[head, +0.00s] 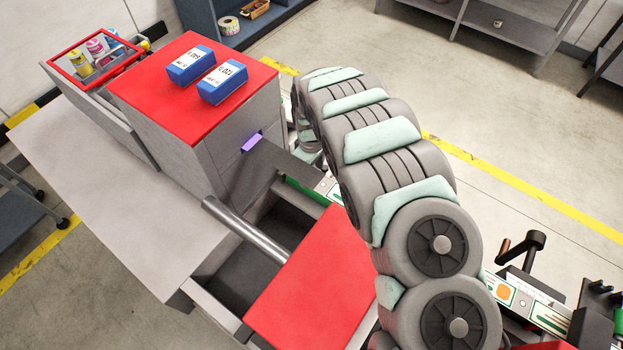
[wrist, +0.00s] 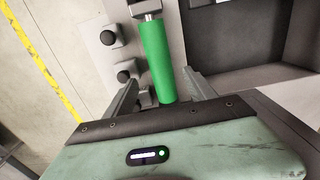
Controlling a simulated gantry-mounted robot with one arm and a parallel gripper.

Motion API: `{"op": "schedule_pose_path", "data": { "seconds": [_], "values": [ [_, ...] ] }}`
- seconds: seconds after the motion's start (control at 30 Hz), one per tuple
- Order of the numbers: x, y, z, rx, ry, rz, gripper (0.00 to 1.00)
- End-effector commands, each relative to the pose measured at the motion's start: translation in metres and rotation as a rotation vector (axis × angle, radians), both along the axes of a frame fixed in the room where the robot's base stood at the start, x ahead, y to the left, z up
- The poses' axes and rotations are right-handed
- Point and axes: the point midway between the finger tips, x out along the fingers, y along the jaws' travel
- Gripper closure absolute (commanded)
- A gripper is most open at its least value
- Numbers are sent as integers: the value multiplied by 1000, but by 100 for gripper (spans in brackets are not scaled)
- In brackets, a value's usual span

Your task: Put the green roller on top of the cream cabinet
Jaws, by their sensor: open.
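The green roller (wrist: 157,60) shows in the wrist view, with its far end on a metal shaft (wrist: 149,8) in a grey mount. My gripper (wrist: 161,77) is open, with one finger on each side of the roller's near end. Contact with the fingers cannot be told. In the head view my arm hides the gripper, and I cannot make out the roller there. A pale cabinet (head: 237,152) with a red top stands left of centre. Its sides look greyish-white, and I cannot tell if it is the cream cabinet.
Two blue boxes (head: 190,67) (head: 222,83) lie on the red top, with bare room around them. A red-rimmed tray (head: 110,68) with bottles is at its left. A second red panel (head: 316,283) lies near my arm.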

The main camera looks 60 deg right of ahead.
Motion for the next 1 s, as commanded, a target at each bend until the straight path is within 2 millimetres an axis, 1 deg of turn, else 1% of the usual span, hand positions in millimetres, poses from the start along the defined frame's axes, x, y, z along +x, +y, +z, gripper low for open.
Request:
{"op": "schedule_pose_path", "data": {
  "seconds": [0.03, 0.17, 0.2, 0.27, 0.33, 0.43, 0.87, 0.93, 1.0],
  "values": [
    [0, -1, 7, -3, 0, 0, 35],
    [0, 1, 21, 0, 1, 0, 35],
    [0, 0, 31, 0, 1, 1, 35],
    [0, 0, 37, 0, 0, 1, 35],
    [0, 0, 41, 0, 0, 0, 40],
    [0, 0, 43, 1, 0, 0, 47],
    [0, 1, 41, 2, 0, -7, 47],
    [4, 2, 40, 6, -6, -46, 47],
    [10, 4, 38, 16, -18, -141, 47]
  ]
}}
